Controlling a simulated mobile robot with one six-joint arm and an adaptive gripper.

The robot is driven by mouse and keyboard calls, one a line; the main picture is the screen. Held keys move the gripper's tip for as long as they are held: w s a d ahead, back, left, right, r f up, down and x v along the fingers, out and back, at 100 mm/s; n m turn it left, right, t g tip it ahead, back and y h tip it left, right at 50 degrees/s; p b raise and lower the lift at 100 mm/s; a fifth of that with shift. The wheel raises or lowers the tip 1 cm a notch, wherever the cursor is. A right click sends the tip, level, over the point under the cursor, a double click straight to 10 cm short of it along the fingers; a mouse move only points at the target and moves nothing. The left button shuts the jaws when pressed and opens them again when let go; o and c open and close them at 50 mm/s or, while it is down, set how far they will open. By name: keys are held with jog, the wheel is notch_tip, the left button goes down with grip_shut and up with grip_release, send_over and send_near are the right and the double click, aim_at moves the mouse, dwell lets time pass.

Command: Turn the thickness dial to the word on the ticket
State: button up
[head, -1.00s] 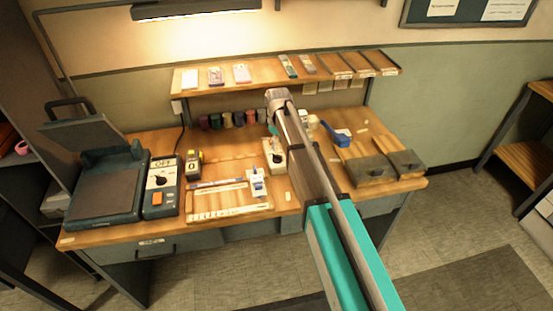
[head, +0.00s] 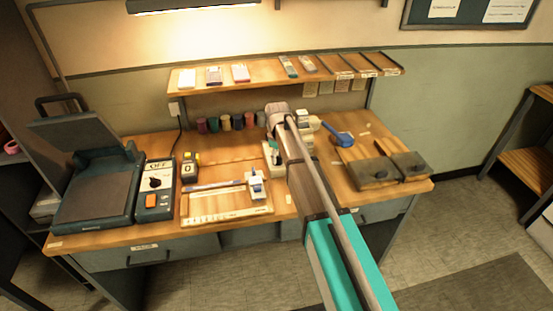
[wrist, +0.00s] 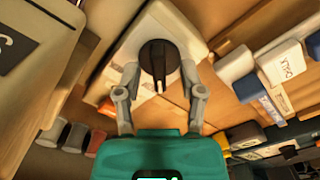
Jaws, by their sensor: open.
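My gripper (wrist: 159,76) is open in the wrist view, with one finger on each side of a black round dial (wrist: 158,62) with a raised bar. The dial sits on a cream-white box. I cannot tell whether the fingers touch it. In the head view my arm reaches over the bench and hides much of this area; the cream box (head: 268,158) shows partly beside it. A second black dial (head: 155,183) is on the box marked OFF, left of the gripper. I cannot identify the ticket or read a thickness word.
The bench (head: 225,232) holds a press with a raised lid (head: 85,140) at left and a wooden tray (head: 225,212) in the middle. A blue-handled tool (head: 338,136) and dark blocks (head: 375,172) lie at right. A shelf (head: 262,80) with cards runs behind.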

jog(key=shift+c, duration=0.2)
grip_shut()
jog(key=shift+a, duration=0.15)
